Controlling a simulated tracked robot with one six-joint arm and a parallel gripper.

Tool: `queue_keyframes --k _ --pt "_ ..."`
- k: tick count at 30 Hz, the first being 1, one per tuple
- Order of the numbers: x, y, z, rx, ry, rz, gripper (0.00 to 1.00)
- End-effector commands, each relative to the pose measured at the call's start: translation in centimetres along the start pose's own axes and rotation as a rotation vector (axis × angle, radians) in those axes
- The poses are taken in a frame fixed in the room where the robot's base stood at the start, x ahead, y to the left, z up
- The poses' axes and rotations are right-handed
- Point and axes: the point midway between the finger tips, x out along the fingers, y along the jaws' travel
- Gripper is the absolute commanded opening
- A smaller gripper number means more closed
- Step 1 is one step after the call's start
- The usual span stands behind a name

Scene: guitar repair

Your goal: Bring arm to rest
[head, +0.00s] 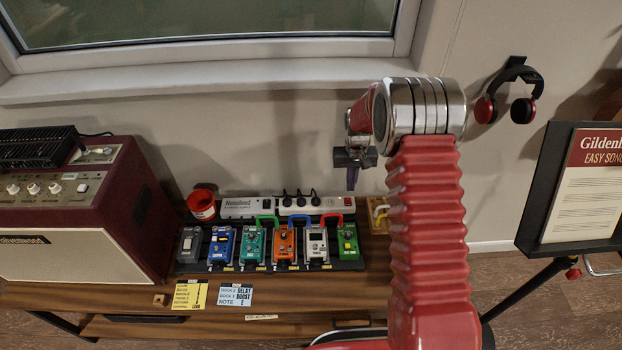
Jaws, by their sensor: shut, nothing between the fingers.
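My gripper (353,180) hangs from the end of my red and chrome arm, in the middle of the head view. Its dark fingers point down and are shut, with nothing visible between them. It is in the air in front of the wall, above the back of the wooden bench (290,305) and apart from the things on it. My raised arm hides part of the bench's right end.
A pedalboard (268,267) with several coloured pedals stands below my gripper, before a power strip (285,205). Headphones (511,92) hang on the wall; a music stand (575,190) is right.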

Motion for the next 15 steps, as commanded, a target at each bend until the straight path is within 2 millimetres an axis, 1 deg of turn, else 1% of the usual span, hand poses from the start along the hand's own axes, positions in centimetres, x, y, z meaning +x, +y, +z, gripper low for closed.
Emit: queue_keyframes --k 5,8,11,13,15 --pt "0.0 0.0 0.0 0.000 -0.001 0.000 0.00" --pt "0.2 0.0 0.6 -0.001 -0.015 0.000 0.00" --pt "1.0 0.0 2.0 -0.001 -0.046 0.000 0.00" --pt "1.6 0.0 3.5 -0.001 -0.075 0.000 0.00" --pt "1.1 0.0 5.0 -0.001 -0.095 0.000 0.00"
